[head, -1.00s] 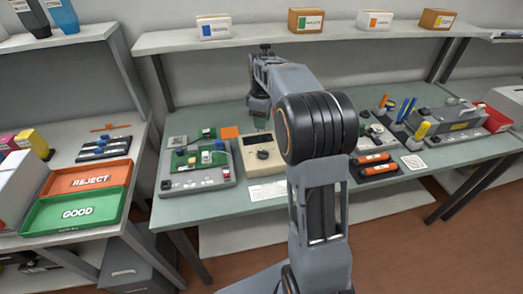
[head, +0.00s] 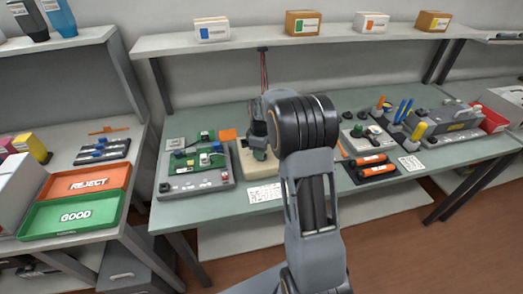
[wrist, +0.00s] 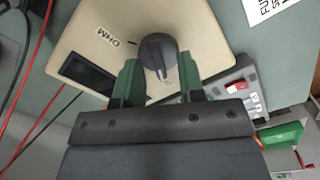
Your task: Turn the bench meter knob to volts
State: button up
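The bench meter (head: 262,172) is a beige box on the bench, mostly hidden behind my arm in the head view. In the wrist view its beige face (wrist: 205,35) carries a dark round knob (wrist: 156,48), an "OHM" label (wrist: 108,37) and a dark display (wrist: 86,70). A pale mark shows at the knob's lower edge; I cannot tell for sure which setting it points to. No volts label is visible. My gripper (wrist: 160,60) is open, its green-padded fingers on either side of the knob, with small gaps. The gripper also shows in the head view (head: 258,146), above the meter.
A grey fixture with green circuit boards (head: 200,178) stands close left of the meter. A white card (head: 265,193) lies in front. Orange cylinders (head: 372,165) and a tool holder are to the right. Red and black leads (wrist: 35,75) hang near the meter. A shelf (head: 300,42) spans above.

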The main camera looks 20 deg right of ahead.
grip_shut()
dwell(0.3)
jog(key=shift+d, duration=0.15)
jog(key=shift+m, duration=0.4)
jog(key=m, duration=0.4)
jog(key=shift+m, duration=0.4)
jog(key=m, duration=0.6)
jog(key=shift+m, duration=0.3)
